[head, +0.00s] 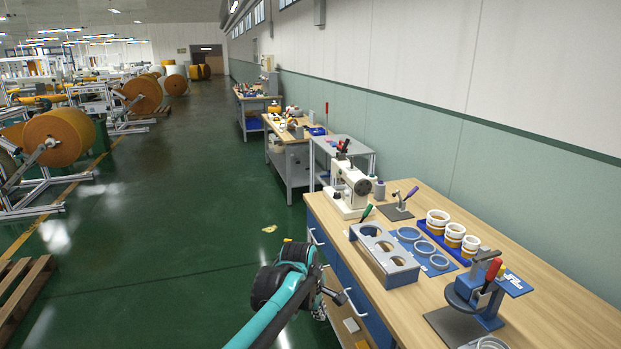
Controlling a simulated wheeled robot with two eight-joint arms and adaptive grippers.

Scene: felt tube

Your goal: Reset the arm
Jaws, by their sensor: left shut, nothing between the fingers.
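My left gripper (340,297) is at the end of my teal and black arm, beside the front edge of the wooden workbench (540,285). It is small and partly hidden by the arm's wrist; it is shut and I see nothing held in it. My right gripper does not show. On the bench are a grey stand with round holes (385,255), flat blue rings (424,248) on a blue plate, several white and tan rings (455,235) on a blue base, and a clamp device with a red handle (485,290).
A white sewing-type machine (350,188) and a small lever tool (397,206) stand at the bench's far end. Blue drawers (350,285) run below its front edge. The green floor (190,240) left of the bench is mostly open, with a pallet (25,300) at far left.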

